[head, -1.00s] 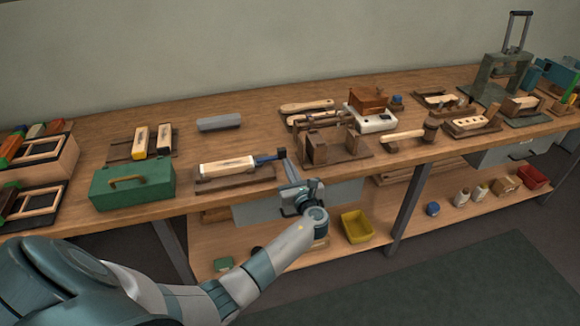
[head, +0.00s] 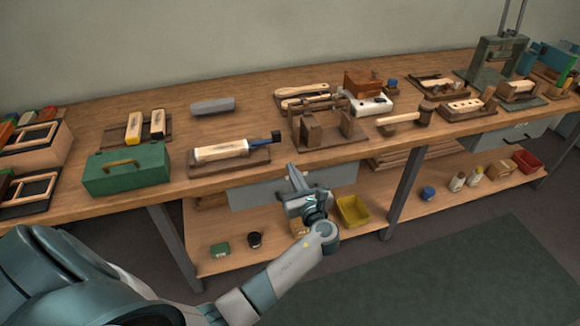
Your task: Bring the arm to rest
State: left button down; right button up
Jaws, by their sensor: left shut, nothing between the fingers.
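My left gripper (head: 296,178) is in the head view, in front of the workbench (head: 235,100) edge. It is shut and empty, and its fingers point up and toward the bench. My left arm reaches in from the lower left. The gripper appears close to the drawer front (head: 262,192) under the benchtop; I cannot tell the exact gap. My right gripper is out of view.
A wooden block with a blue-handled tool (head: 228,151) lies on a board near the front edge. A green box (head: 127,172) stands left of it, and a wooden fixture (head: 325,130) stands right. A yellow bin (head: 352,211) sits on the lower shelf. The floor in front is open.

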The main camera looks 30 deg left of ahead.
pick_arm(q)
jog(key=shift+d, duration=0.1)
dwell(0.5)
jog(key=s+d+f+n+g+h, duration=0.1)
jog(key=s+d+f+n+h, duration=0.2)
jog(key=f, duration=0.8)
jog(key=s+d+f+n+g+h, duration=0.1)
jog(key=s+d+f+h, duration=0.2)
jog(key=f, duration=0.8)
jog(key=s+d+f+n+g+h, duration=0.1)
jog(key=s+d+f+n+h, duration=0.3)
jog(key=f, duration=0.6)
jog(key=s+d+f+n+g+h, duration=0.1)
jog(key=s+f+n, duration=0.4)
jog(key=s, duration=0.6)
jog(key=s+d+f+n+g+h, duration=0.1)
jog(key=s+d+f+n+h, duration=0.1)
jog(key=s+f+n, duration=0.3)
jog(key=s+d+f+n+g+h, duration=0.1)
jog(key=s+d+f+n, duration=0.3)
jog(key=s+f, duration=0.6)
jog(key=s+n+h, duration=0.1)
jog(key=s, duration=0.5)
jog(key=shift+s, duration=0.35)
